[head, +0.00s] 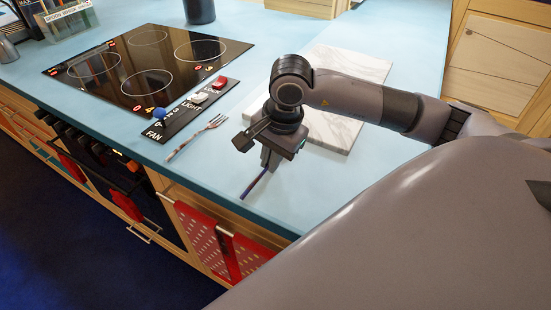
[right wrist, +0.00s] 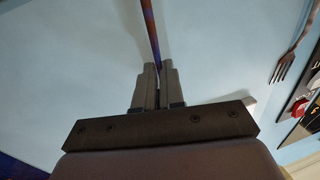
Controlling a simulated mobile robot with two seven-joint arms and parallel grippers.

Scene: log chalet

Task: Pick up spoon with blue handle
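The spoon's thin dark blue handle (head: 254,184) sticks out below my right gripper (head: 268,163) in the head view, over the blue counter near its front edge. In the right wrist view the handle (right wrist: 152,35) looks blue and reddish-brown and runs down between the two fingertips of my right gripper (right wrist: 159,72). The fingers are close together on it, with almost no gap. The spoon's bowl is hidden, and I cannot tell whether the spoon touches the counter. My left gripper is in neither view.
A fork (head: 197,137) lies left of my gripper, also in the right wrist view (right wrist: 297,42). Beyond it are a control panel (head: 190,108) and a black cooktop (head: 145,62). A white marble board (head: 345,65) lies behind my right arm. Red perforated cloth (head: 208,243) hangs below the counter (head: 290,205).

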